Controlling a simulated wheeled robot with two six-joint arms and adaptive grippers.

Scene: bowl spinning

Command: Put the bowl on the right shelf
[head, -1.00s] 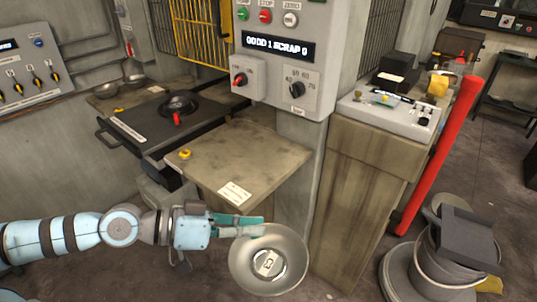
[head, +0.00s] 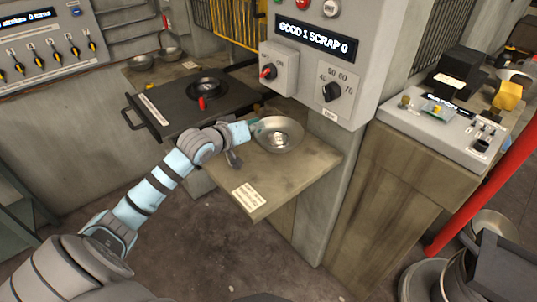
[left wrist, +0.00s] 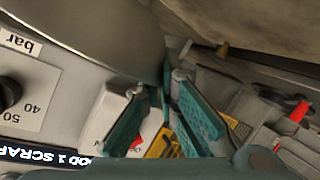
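The shiny metal bowl (head: 278,135) is over the back part of the right shelf (head: 265,187), a worn tan board with a white label at its front. I cannot tell whether the bowl touches the board. My left gripper (head: 254,125) is at the bowl's left rim, its teal fingers closed on it. In the left wrist view the bowl (left wrist: 80,30) fills the upper left, its edge at the fingertips (left wrist: 172,80). My right gripper is not in view.
A black plate with a dark round die (head: 207,87) and red handle lies left of the shelf. A grey control box (head: 325,75) reading GOOD 1 SCRAP 0 overhangs behind it. More bowls (head: 140,62) stand at the back left. A red post (head: 485,195) is at right.

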